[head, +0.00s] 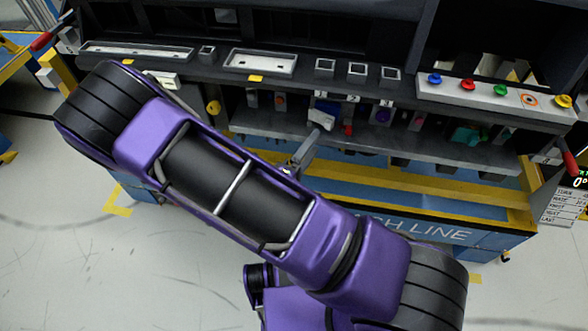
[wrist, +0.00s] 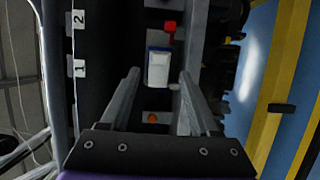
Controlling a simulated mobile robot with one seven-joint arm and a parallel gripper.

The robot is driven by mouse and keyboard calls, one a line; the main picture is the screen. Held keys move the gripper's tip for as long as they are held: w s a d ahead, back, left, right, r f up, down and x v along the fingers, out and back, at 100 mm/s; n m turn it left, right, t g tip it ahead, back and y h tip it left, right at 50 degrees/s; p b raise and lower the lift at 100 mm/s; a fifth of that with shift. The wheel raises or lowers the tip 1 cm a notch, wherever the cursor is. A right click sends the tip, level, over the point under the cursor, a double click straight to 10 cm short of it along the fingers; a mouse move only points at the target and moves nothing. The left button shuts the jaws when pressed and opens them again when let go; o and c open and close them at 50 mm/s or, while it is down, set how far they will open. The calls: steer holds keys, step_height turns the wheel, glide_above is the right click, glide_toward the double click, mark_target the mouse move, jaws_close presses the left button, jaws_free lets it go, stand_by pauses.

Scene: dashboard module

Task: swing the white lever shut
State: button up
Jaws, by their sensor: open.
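The white lever (wrist: 158,68) shows in the wrist view as a short white block with a blue edge, near the label 1. It lies in line with the gap between the fingertips of my gripper (wrist: 159,76). My gripper is open, with one grey finger on each side of that gap and nothing held. I cannot tell whether the fingers touch the lever. In the head view the white lever (head: 321,118) sticks out under the panel, at the blue unit. My gripper (head: 302,154) shows there just below it, partly hidden behind my purple arm.
A red knob (wrist: 169,27) sits beyond the lever, and an orange button (wrist: 152,117) lies on the near side. Other controls, such as a dark blue knob (head: 382,116), line the shelf to the right. A grey ledge (head: 420,150) runs below them.

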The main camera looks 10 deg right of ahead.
steer(key=v, duration=0.8)
steer(key=shift+s+a, duration=0.2)
steer(key=shift+s, duration=0.1)
steer(key=shift+w+a, duration=0.1)
